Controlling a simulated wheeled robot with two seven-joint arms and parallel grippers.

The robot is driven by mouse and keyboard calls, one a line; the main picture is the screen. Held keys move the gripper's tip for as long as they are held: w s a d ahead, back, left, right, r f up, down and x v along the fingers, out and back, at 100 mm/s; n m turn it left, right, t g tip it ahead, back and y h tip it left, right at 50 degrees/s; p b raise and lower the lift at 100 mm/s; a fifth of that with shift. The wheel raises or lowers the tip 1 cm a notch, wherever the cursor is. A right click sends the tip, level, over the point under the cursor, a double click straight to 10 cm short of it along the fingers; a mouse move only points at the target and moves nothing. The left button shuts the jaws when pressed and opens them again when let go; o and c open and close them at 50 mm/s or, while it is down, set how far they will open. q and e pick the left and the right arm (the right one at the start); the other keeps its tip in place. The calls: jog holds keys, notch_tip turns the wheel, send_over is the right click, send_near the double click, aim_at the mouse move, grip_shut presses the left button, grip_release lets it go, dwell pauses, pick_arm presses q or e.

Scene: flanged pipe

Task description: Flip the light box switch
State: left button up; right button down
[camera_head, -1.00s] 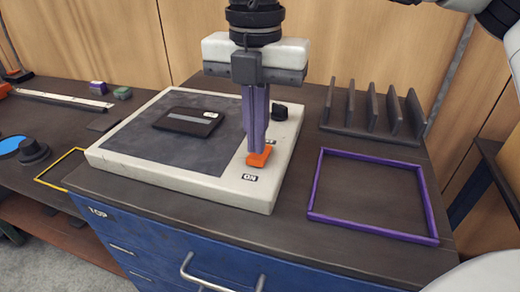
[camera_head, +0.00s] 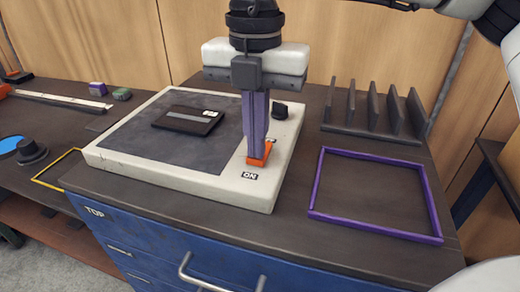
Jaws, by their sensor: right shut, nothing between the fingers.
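The light box (camera_head: 130,153) is a white-edged slab with a dark top, lying on the dark worktop of a blue cabinet. Its orange switch (camera_head: 259,154) is on the right-hand white strip, just behind the "ON" label (camera_head: 250,174). My right gripper (camera_head: 257,154) points straight down with its purple fingers shut, nothing between them. The fingertips are at the switch and hide part of it; I cannot tell for sure whether they press on it. My left gripper is not in view.
A dark cassette-like item (camera_head: 188,120) lies on the light box, and a black knob (camera_head: 280,111) stands on its right strip. A purple frame (camera_head: 316,187) lies on the worktop to the right, with a dark slotted rack (camera_head: 365,128) behind it. A yellow frame (camera_head: 55,165) lies left.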

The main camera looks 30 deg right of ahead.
notch_tip(320, 180, up, 7)
jog(key=p, duration=0.4)
dwell(0.5)
dwell(0.4)
